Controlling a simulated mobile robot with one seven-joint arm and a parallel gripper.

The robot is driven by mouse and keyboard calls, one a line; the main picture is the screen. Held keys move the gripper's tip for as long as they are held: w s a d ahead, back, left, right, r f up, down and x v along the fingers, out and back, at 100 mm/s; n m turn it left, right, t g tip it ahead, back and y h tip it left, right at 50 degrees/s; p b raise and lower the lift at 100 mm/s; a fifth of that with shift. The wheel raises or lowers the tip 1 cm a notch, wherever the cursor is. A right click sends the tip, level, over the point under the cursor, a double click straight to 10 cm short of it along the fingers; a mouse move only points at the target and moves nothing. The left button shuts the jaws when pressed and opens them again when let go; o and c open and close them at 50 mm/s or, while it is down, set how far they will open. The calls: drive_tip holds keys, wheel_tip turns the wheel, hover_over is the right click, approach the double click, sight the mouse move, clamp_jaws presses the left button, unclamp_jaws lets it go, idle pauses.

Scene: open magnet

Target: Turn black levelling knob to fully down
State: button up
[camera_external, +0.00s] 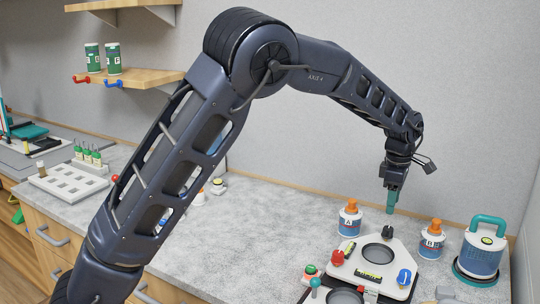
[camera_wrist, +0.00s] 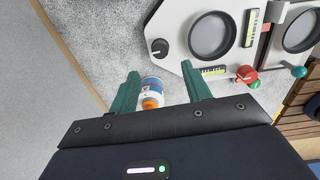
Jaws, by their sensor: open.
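The black levelling knob (camera_external: 388,232) sits at the far corner of a white three-cornered plate (camera_external: 346,272). In the wrist view the black knob (camera_wrist: 160,48) has a pale mark and lies just beyond my fingertips. My gripper (camera_external: 391,203) points down above the counter behind the plate, well above the knob and apart from it. In the wrist view its teal fingers (camera_wrist: 160,70) are spread, with nothing held between them. A red knob (camera_external: 337,258) and a blue knob (camera_external: 404,277) sit at the plate's other corners.
Bottle A (camera_external: 350,218), with an orange cap, stands left of the black knob; it shows below my fingers in the wrist view (camera_wrist: 152,88). Bottle B (camera_external: 432,240) and a teal-handled container (camera_external: 482,250) stand to the right.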

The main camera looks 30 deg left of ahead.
sight(389, 228)
wheel_tip(389, 228, down, 9)
drive_tip(key=shift+w+r, duration=0.1)
drive_tip(key=shift+r, duration=0.1)
idle(0.3)
drive_tip(key=c, duration=1)
